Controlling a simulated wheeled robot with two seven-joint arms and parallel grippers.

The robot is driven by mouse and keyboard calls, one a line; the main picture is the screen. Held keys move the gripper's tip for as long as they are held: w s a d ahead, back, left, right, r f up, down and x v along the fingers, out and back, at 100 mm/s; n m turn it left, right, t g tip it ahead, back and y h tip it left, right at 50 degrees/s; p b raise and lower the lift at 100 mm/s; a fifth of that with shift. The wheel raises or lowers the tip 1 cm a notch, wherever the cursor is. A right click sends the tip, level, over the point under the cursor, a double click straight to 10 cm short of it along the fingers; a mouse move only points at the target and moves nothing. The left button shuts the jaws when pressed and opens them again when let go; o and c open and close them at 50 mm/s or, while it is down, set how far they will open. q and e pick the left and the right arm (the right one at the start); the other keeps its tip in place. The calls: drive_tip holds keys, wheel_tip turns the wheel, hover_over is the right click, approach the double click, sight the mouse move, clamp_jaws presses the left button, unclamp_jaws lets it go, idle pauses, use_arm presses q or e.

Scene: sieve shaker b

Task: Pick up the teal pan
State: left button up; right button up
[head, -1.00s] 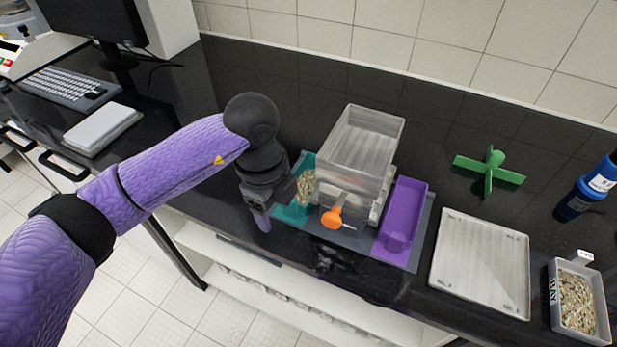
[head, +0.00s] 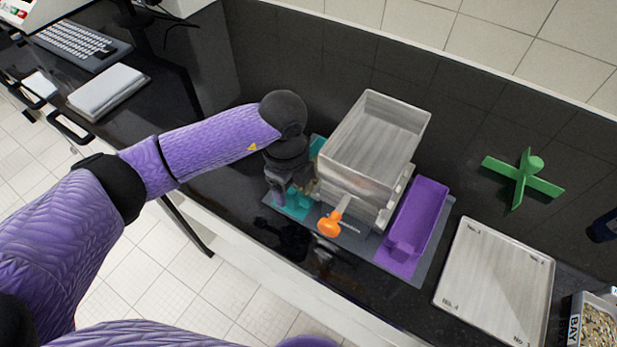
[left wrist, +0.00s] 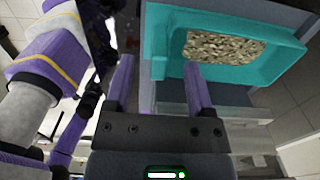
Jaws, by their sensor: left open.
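The teal pan (head: 297,208) sits at the left side of the clear sieve box, mostly hidden behind my left gripper in the head view. In the left wrist view the teal pan (left wrist: 277,62) shows a heap of grain (left wrist: 225,46) inside. My left gripper (head: 288,192) is open and points down at the pan. In the left wrist view its two fingers (left wrist: 158,64) stand apart, on either side of the pan's near left part. I cannot tell whether a finger touches it. My right gripper is not in view.
The clear sieve box (head: 370,145) with an orange knob (head: 329,224) stands right beside the teal pan. A purple pan (head: 417,215) lies to its right.

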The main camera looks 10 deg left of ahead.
use_arm(q)
wheel_tip(320, 180, down, 2)
drive_tip(key=shift+f, duration=0.1)
clamp_jaws()
idle(0.4)
